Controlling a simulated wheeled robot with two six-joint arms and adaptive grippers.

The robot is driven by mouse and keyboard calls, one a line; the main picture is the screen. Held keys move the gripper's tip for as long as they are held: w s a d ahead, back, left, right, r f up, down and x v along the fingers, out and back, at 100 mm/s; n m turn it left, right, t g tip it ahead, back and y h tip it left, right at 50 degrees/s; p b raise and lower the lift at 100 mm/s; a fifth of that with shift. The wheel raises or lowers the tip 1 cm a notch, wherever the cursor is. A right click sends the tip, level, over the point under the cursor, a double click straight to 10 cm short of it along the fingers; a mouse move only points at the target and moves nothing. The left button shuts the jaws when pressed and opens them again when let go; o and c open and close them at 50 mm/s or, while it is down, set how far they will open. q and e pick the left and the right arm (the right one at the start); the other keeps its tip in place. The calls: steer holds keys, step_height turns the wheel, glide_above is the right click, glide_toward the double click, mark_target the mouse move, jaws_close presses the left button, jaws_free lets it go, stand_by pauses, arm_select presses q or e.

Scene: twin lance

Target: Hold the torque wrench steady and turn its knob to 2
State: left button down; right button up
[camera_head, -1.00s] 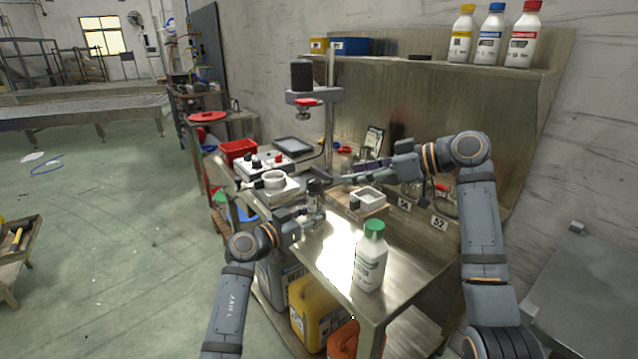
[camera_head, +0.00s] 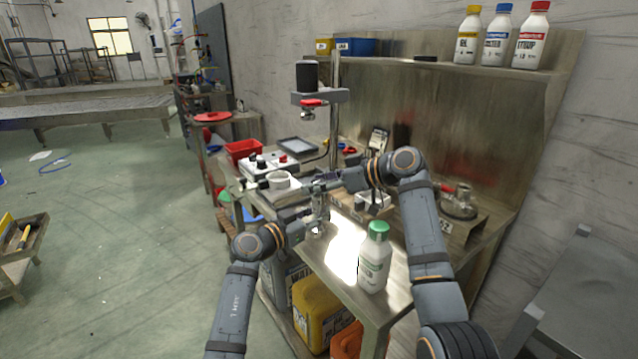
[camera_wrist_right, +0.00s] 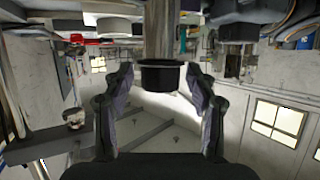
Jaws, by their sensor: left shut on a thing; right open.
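My left gripper (camera_head: 318,205) is shut on a small upright thing at the near left corner of the bench, most likely the torque wrench; little of it shows in the head view. My right gripper (camera_head: 312,188) reaches in from the right just above the left one. In the right wrist view, my right gripper (camera_wrist_right: 157,97) is open, its two fingers on either side of a black round knob (camera_wrist_right: 160,76). A grey shaft runs from the knob to the top of that picture. Gaps show between knob and fingers. The knob's number marks cannot be read.
A white bottle with a green cap (camera_head: 375,262) stands on the bench front (camera_head: 340,283). A control box with knobs (camera_head: 266,164), a red bin (camera_head: 243,150) and a stand with a black cylinder (camera_head: 307,75) are farther back.

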steer(key=shift+c, duration=0.2)
steer(key=c, duration=1.1)
steer(key=shift+m+t+h, duration=0.5)
steer(key=shift+m+t, duration=0.1)
steer(key=shift+m, duration=0.1)
steer(key=shift+c, duration=0.2)
steer(key=o, duration=1.2)
steer(key=v, duration=1.2)
